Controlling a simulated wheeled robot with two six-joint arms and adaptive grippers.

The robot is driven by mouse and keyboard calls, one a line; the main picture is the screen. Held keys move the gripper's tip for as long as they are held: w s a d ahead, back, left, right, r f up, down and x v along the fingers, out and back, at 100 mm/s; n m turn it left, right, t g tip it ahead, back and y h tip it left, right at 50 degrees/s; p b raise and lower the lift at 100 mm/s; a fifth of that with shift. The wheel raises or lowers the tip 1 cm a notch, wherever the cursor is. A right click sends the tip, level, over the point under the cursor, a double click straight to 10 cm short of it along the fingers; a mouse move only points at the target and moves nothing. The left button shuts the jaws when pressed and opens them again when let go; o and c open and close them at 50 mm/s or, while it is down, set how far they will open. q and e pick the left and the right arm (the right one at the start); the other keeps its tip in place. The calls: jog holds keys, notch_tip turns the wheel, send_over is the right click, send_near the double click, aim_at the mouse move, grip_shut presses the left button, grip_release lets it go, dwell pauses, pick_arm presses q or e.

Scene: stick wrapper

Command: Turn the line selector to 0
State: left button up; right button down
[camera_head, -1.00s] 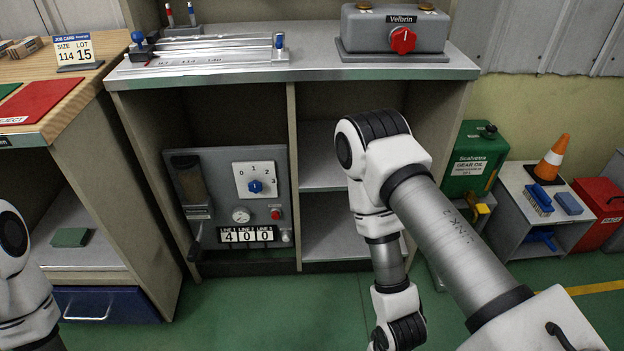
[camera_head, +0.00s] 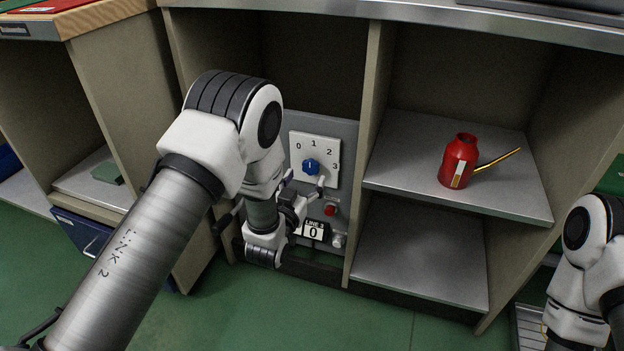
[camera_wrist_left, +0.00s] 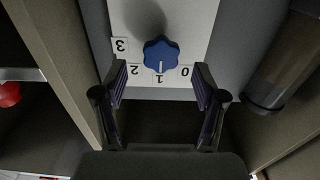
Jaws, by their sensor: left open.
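The blue line selector knob (camera_head: 311,167) sits on a white plate (camera_head: 329,149) marked 0, 1, 2 and 3 on a grey panel inside the cabinet. In the left wrist view the plate is upside down, and the knob (camera_wrist_left: 161,53) has its white pointer line at 1. My left gripper (camera_head: 306,182) is open just below and in front of the knob. In the wrist view its fingertips (camera_wrist_left: 160,70) stand apart on either side of the knob, with no contact visible. My right gripper is out of view; only part of the right arm shows at the right edge.
A red button (camera_head: 330,210) and a number display (camera_head: 313,231) lie below the plate, partly hidden by my left arm. A cabinet divider (camera_head: 366,150) stands close right of the panel. A red oil can (camera_head: 459,162) stands on the shelf to the right.

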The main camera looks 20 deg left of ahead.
aim_at(310, 169)
pick_arm(q)
jog(key=w, duration=0.2)
jog(key=shift+w+f+b, duration=0.1)
jog(key=shift+w+b, duration=0.25)
jog(key=shift+b, duration=0.05)
jog(key=shift+w, duration=0.3)
jog(key=c, duration=1.1)
jog(key=shift+c, duration=0.2)
